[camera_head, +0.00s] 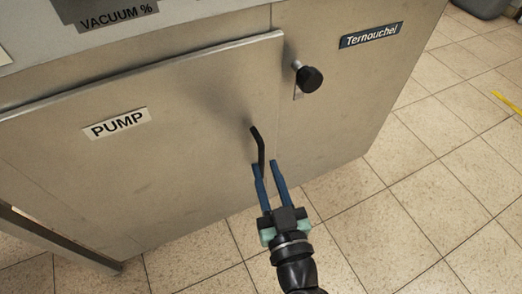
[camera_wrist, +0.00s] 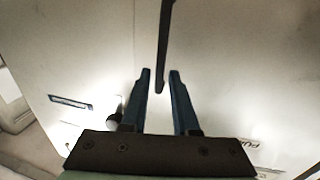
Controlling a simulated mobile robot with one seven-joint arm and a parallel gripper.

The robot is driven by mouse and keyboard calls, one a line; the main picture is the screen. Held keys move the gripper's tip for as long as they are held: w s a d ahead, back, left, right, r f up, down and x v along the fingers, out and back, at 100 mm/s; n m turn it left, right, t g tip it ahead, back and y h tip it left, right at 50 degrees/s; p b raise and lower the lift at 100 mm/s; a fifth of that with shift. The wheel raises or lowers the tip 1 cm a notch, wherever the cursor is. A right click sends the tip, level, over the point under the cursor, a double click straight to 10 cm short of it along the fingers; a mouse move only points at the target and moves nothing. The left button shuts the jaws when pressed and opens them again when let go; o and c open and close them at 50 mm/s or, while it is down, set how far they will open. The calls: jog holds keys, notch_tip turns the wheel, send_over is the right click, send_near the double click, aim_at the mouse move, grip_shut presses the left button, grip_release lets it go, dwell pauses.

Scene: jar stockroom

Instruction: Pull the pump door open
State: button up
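The pump door (camera_head: 190,165) is a brushed metal panel with a PUMP label (camera_head: 117,123). I see no wide gap along its edges. Its black bar handle (camera_head: 257,143) stands near the door's right edge. My gripper (camera_head: 268,167) has two blue fingers, spread apart and empty, just below and in front of the handle. In the wrist view the handle (camera_wrist: 164,45) comes down from the top, and its end reaches between the tips of my open gripper (camera_wrist: 160,73). I cannot tell whether the fingers touch it.
A black knob (camera_head: 309,78) on a metal stem sticks out right of the door's upper corner. A Ternouchel plate (camera_head: 371,35) is on the cabinet beside it. A VACUUM % label (camera_head: 117,17) is above the door.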

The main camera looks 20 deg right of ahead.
aim_at(262, 159)
jog(key=shift+w+d, duration=0.15)
jog(key=shift+w, duration=1)
jog(key=shift+w+d, duration=0.15)
jog(key=shift+w, duration=0.95)
grip_shut()
